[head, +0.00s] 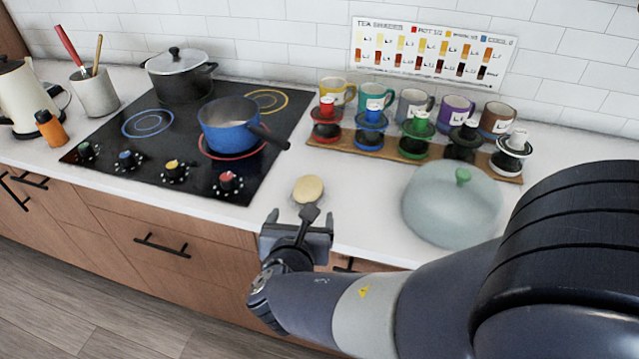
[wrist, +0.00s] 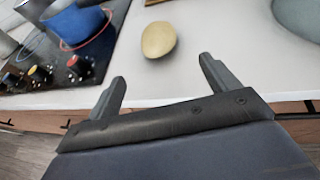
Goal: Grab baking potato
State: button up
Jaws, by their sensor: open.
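The baking potato (head: 308,188) is a pale tan oval lying on the white counter, to the right of the cooktop's front corner. In the wrist view the potato (wrist: 158,39) lies beyond the fingertips, roughly between their lines and apart from both. My gripper (head: 297,222) is at the counter's front edge, just in front of the potato. In the wrist view my gripper (wrist: 162,70) has its two fingers spread wide with nothing between them.
A blue pot (head: 229,126) stands on the black cooktop (head: 130,150), its handle pointing right. A glass dome (head: 450,205) with a green knob sits right of the potato. A wooden rack (head: 375,152) with several coloured drippers stands behind, before several mugs. The counter around the potato is clear.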

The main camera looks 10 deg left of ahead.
aim_at(306, 195)
jog(key=shift+w+d+r+t, duration=0.1)
jog(key=shift+w+t, duration=0.2)
jog(key=shift+w, duration=0.4)
jog(key=x, duration=0.4)
jog(key=shift+w, duration=0.25)
jog(key=shift+a+x, duration=0.1)
jog(key=shift+x, duration=1.25)
jog(key=shift+a+x, duration=0.15)
jog(key=shift+x, duration=1.2)
jog(key=shift+c, duration=0.4)
jog(key=c, duration=1.1)
